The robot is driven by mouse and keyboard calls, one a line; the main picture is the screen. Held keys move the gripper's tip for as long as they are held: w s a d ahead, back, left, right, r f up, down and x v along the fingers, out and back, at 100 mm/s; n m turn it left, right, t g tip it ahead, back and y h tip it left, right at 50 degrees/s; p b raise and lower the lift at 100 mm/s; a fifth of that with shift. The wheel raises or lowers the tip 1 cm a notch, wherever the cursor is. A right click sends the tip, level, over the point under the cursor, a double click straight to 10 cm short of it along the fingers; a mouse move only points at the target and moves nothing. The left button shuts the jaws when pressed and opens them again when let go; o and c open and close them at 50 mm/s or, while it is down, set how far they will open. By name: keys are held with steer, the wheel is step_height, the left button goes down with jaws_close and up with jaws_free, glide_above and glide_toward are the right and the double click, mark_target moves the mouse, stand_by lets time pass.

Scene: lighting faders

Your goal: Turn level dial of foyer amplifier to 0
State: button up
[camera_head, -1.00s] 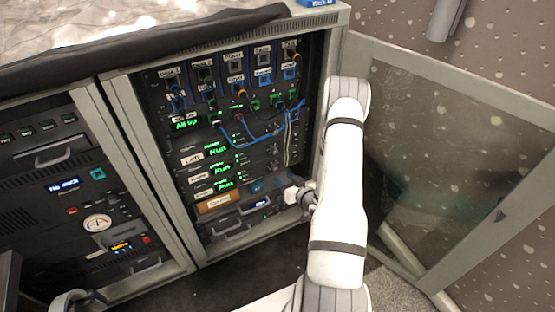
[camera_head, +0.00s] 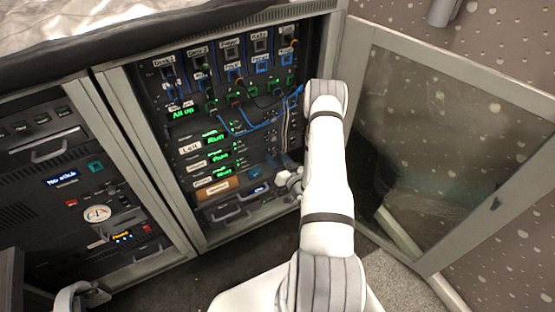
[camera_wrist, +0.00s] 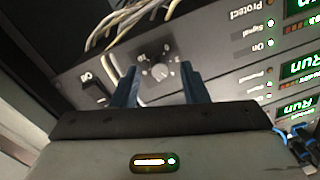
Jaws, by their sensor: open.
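In the wrist view a small round level dial (camera_wrist: 158,72) with scale marks sits on a dark panel. My gripper (camera_wrist: 158,84) is open, with one blue finger on each side of the dial in the picture. Whether the fingers touch it is not clear, and its setting is too small to read. In the head view my gripper (camera_head: 287,180) is at the lower right of the open rack, beside a stack of amplifiers (camera_head: 219,155) with green displays. The label naming the foyer amplifier is not readable, so I cannot tell which unit carries this dial.
An "ON" switch (camera_wrist: 95,86) is left of the dial in the wrist view. Pale cables (camera_wrist: 135,18) hang close above it. Blue cables (camera_head: 238,128) loop across the rack higher up. An open glazed door (camera_head: 440,150) stands right of my arm.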

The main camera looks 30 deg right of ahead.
steer(key=shift+w, duration=0.1)
steer(key=shift+c, duration=0.4)
jaws_close()
